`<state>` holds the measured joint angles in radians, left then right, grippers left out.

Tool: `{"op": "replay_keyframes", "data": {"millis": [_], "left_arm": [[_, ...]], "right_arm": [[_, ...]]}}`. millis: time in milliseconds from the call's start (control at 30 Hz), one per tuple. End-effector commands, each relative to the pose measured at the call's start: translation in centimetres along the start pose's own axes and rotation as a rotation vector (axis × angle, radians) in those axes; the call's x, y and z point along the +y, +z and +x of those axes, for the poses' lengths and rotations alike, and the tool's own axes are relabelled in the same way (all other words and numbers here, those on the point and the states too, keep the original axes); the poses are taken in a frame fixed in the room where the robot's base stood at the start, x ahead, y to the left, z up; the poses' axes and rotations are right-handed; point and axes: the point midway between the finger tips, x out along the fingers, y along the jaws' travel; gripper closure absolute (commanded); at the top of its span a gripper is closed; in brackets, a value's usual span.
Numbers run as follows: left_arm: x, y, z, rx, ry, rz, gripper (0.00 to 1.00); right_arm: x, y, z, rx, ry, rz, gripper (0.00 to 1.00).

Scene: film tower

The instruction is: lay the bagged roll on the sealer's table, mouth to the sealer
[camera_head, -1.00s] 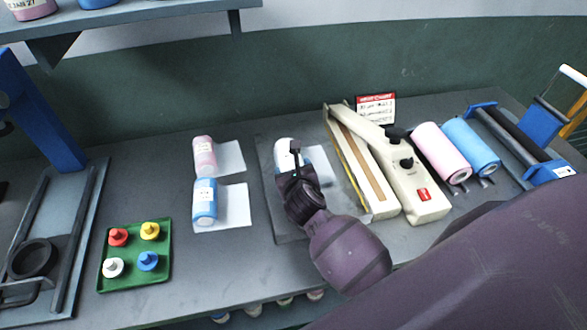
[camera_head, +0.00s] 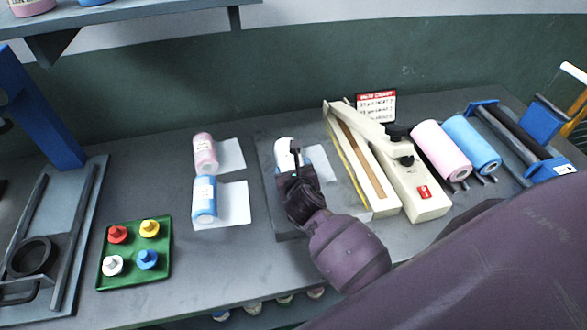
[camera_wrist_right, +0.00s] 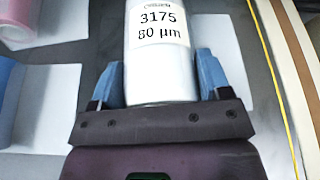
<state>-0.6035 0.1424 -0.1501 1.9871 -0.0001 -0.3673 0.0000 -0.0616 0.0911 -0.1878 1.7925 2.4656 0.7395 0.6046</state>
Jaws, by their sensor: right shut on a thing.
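The bagged roll (camera_head: 284,147) is white, with a label reading 3175 80 µm in the right wrist view (camera_wrist_right: 160,30). My right gripper (camera_head: 296,162) comes down over its near end. In the right wrist view, the blue fingers (camera_wrist_right: 158,82) stand on both sides of the roll, shut on it. The roll is over the sealer's grey table (camera_head: 284,222); I cannot tell whether it rests fully on it. Its flat pale bag (camera_head: 322,164) spreads right, toward the cream sealer (camera_head: 429,206). The gripper hides part of the roll. My left gripper is not in view.
A pink roll (camera_head: 205,150) and a blue roll (camera_head: 204,200), each with a flat bag, lie left of the table. A green tray (camera_head: 128,284) holds several coloured caps. Pink and blue film rolls (camera_head: 440,150) lie right of the sealer. A red-and-white sign (camera_head: 376,105) stands behind.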

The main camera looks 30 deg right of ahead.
Motion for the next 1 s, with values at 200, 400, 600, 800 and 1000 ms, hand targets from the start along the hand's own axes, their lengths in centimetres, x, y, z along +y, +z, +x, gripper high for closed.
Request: {"op": "replay_keyframes", "data": {"millis": [200, 400, 600, 800, 1000], "left_arm": [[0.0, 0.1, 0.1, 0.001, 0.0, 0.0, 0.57], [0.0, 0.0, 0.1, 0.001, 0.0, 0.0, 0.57], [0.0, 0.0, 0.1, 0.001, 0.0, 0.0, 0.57], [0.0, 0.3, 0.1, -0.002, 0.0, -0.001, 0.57], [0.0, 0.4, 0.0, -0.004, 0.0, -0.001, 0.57]], "right_arm": [[0.1, -0.2, 0.1, -0.002, 0.0, 0.0, 0.26], [0.1, -0.2, 0.1, -0.001, 0.0, 0.0, 0.0], [0.1, -0.3, 0.1, 0.001, 0.0, 0.0, 0.0], [0.1, -0.4, -1.0, 0.001, 0.0, 0.001, 0.0], [0.0, -0.3, -4.7, 0.0, 0.0, 0.002, 0.0]]}}
